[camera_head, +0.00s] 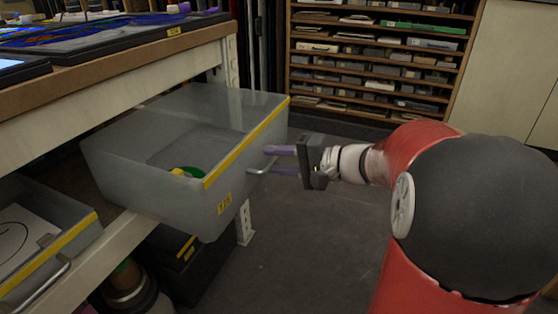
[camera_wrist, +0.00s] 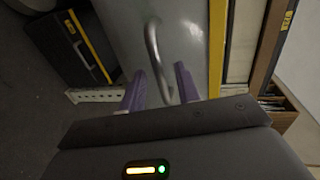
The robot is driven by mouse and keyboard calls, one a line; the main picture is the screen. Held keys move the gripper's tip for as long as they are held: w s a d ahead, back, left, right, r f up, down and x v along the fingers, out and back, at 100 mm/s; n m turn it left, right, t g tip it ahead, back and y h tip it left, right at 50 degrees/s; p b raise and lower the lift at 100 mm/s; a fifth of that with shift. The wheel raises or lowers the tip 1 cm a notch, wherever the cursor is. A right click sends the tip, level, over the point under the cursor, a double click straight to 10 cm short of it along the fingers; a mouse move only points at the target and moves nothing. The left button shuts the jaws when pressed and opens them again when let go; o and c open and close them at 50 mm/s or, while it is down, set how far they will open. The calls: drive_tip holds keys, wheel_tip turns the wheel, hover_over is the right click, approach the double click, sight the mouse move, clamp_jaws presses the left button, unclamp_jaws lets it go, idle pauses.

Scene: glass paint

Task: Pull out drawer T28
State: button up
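The drawer (camera_head: 165,170) is a translucent grey bin with a yellow strip along its front top edge. It stands pulled out from under the workbench, and its small yellow label (camera_head: 224,203) is too blurred to read surely. A green and yellow object (camera_head: 187,172) lies inside it. My gripper (camera_head: 272,161) is at the drawer's front, with its purple fingers apart. In the wrist view, the curved metal handle (camera_wrist: 153,48) runs between the fingers (camera_wrist: 160,85), with gaps visible beside it. The handle (camera_head: 257,171) is partly hidden by the fingers in the head view.
Another grey drawer (camera_head: 45,262) with a yellow edge sits at the lower left. A black case (camera_head: 190,262) stands beneath the open drawer. The workbench top (camera_head: 130,62) overhangs it. Shelves (camera_head: 375,62) stand at the back, and the floor (camera_head: 295,245) before the drawer is clear.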

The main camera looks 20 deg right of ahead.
drive_tip(key=shift+d, duration=0.1)
drive_tip(key=v, duration=0.7)
drive_tip(key=shift+s+d, duration=0.2)
drive_tip(key=shift+s, duration=0.05)
drive_tip(key=s+a+n+g+h+p, duration=0.4)
drive_tip(key=s+a+g+p, duration=0.2)
drive_tip(key=s+a, duration=0.35)
drive_tip(key=s+d+r+n+t+h+p, duration=0.2)
drive_tip(key=s+d+n+h+p, duration=0.1)
drive_tip(key=s+h, duration=0.4)
drive_tip(key=shift+d+r+n+h+p, duration=0.3)
drive_tip(key=shift+r+h+p, duration=0.1)
drive_tip(key=shift+h+p, duration=0.25)
